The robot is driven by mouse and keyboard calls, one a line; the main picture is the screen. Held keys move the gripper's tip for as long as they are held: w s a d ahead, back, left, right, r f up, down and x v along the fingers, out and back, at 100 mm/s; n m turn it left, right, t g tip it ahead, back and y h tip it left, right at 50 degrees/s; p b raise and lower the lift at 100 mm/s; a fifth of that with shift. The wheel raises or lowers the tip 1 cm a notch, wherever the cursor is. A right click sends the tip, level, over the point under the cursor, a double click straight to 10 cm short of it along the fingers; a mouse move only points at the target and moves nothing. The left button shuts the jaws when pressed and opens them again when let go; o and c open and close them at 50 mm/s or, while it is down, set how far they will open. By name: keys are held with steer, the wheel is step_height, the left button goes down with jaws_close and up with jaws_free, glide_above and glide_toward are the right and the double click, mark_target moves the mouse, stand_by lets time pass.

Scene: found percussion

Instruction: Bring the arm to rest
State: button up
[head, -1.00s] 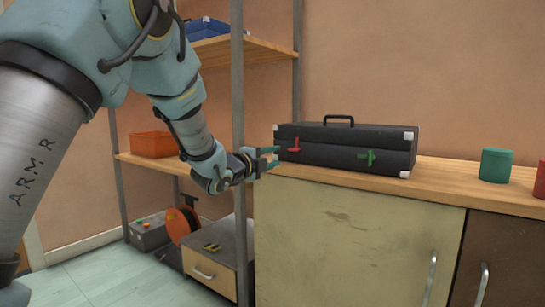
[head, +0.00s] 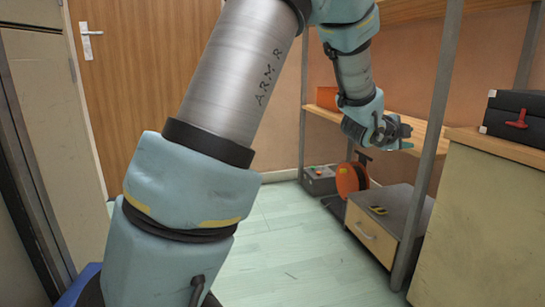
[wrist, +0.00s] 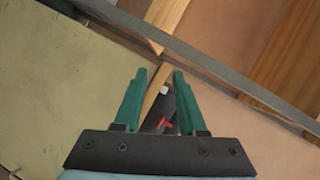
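My arm (head: 232,95) rises across the middle of the head view and bends down at the shelf. My gripper (head: 408,138) is in front of the shelf unit, left of its front post and apart from the case. In the wrist view my gripper (wrist: 159,78) has its two green fingers apart, with a narrow gap and nothing held between them. A black case (head: 512,112) with a red latch (head: 517,121) sits on the cabinet at the right edge. It also shows in the distance beyond the fingers in the wrist view.
The shelf unit's grey post (head: 436,140) stands between my gripper and the cabinet (head: 480,225). Below are a drawer box (head: 372,240), an orange reel (head: 347,181) and a grey control box (head: 318,180). A wooden door (head: 140,100) is behind. The floor (head: 290,255) is open.

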steer(key=a+f+n+y, duration=0.3)
steer(key=a+n, duration=0.2)
steer(key=a, duration=0.5)
steer(key=a+f+n+g+y, duration=0.1)
steer(key=a+f+n+y, duration=0.25)
steer(key=a, duration=0.65)
steer(key=a+f+n+y, duration=0.3)
steer(key=a+f+n, duration=0.15)
steer(key=a, duration=0.45)
steer(key=s+a+f+n+g+y, duration=0.35)
steer(key=s+a+n+g, duration=0.25)
steer(key=s+a+n, duration=0.75)
step_height(320, 180, up, 36)
steer(key=s+a+m+h+p, duration=0.1)
steer(key=s+m+p, duration=0.1)
steer(key=p, duration=3.5)
steer(key=shift+a+r+m, duration=0.2)
steer(key=shift+a+m, duration=0.15)
steer(key=shift+a, duration=0.05)
steer(key=shift+s, duration=0.15)
